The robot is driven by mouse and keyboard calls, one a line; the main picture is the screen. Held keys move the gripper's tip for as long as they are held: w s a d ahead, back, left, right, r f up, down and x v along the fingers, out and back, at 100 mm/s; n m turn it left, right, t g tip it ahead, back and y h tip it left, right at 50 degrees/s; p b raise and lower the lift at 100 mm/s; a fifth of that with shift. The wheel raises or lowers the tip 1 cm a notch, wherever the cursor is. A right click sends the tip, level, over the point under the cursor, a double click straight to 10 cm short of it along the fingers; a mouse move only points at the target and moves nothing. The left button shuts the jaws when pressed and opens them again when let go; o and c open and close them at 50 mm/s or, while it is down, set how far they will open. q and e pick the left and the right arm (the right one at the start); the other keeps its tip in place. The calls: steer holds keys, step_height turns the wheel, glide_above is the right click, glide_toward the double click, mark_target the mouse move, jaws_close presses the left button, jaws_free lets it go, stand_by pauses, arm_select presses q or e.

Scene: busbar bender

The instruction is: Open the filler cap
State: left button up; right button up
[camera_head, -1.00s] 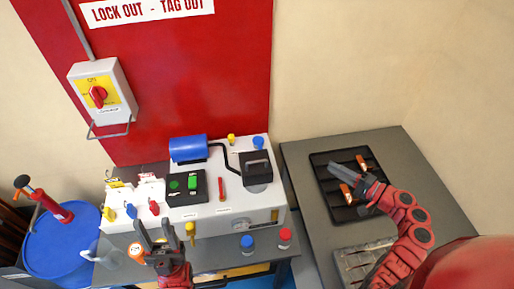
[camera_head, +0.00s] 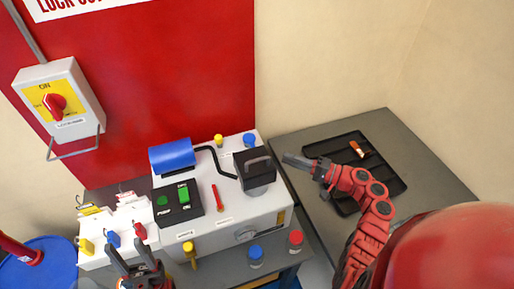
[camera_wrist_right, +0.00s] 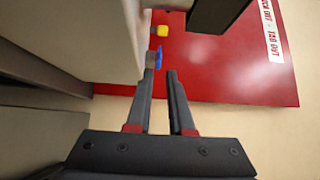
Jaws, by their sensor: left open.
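A blue cap (camera_head: 249,140) and a smaller yellow cap (camera_head: 218,140) stand on the back top of the white machine (camera_head: 225,235); which one is the filler cap is not marked legibly. The right wrist view shows the blue cap (camera_wrist_right: 159,57) just beyond my fingertips and the yellow cap (camera_wrist_right: 162,31) farther off. My right gripper (camera_head: 297,160) is right of the black block on the machine; in its wrist view (camera_wrist_right: 161,72) the fingers are apart and empty. My left gripper (camera_head: 136,262) is open and empty at the machine's front left.
A black block with a handle (camera_head: 255,169) stands in front of the blue cap. A blue cylinder (camera_head: 171,156) and green-button box (camera_head: 178,201) are to the left. A blue-lidded jar (camera_head: 256,255) and red-lidded jar (camera_head: 295,241) stand in front. A black tray (camera_head: 385,178) lies right.

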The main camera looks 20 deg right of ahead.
mark_target(250, 141)
steer(key=x, duration=1.1)
steer(key=shift+w+a, duration=0.25)
steer(key=shift+w, duration=0.05)
jaws_close()
stand_by(0.8)
